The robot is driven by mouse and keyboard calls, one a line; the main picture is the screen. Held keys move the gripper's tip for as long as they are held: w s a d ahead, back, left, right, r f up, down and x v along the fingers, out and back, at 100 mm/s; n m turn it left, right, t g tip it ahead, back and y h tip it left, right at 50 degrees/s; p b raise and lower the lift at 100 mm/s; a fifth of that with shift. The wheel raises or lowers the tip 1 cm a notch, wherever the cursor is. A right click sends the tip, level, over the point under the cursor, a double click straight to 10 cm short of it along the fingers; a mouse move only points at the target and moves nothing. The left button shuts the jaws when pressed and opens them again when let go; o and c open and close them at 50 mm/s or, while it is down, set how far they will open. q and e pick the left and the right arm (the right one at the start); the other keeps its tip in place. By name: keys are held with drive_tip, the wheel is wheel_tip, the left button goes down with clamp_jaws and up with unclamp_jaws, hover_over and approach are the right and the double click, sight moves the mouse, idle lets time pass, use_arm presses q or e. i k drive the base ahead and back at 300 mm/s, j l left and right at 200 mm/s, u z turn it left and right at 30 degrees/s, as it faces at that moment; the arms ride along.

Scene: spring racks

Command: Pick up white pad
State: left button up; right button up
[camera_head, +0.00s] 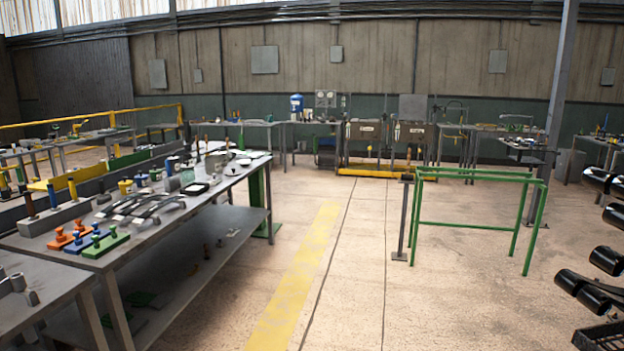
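A long grey metal workbench (222,209) stands at the left and runs away from me. Near its far end lies a small flat whitish piece (245,161), which may be the white pad; it is too small to be sure. A dark, flat piece with a pale middle (195,188) lies nearer, around the middle of the bench. Neither of my grippers shows in the head view, so nothing is seen touching these pieces.
Curved dark metal parts (140,206) and orange, blue and green handled blocks (105,243) crowd the bench's near end. A green frame (476,177) stands at right. Black cylinders (590,292) are at the right edge. The floor with a yellow stripe (297,277) is clear.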

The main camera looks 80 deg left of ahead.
sight(216, 181)
drive_tip(key=u, duration=4.25)
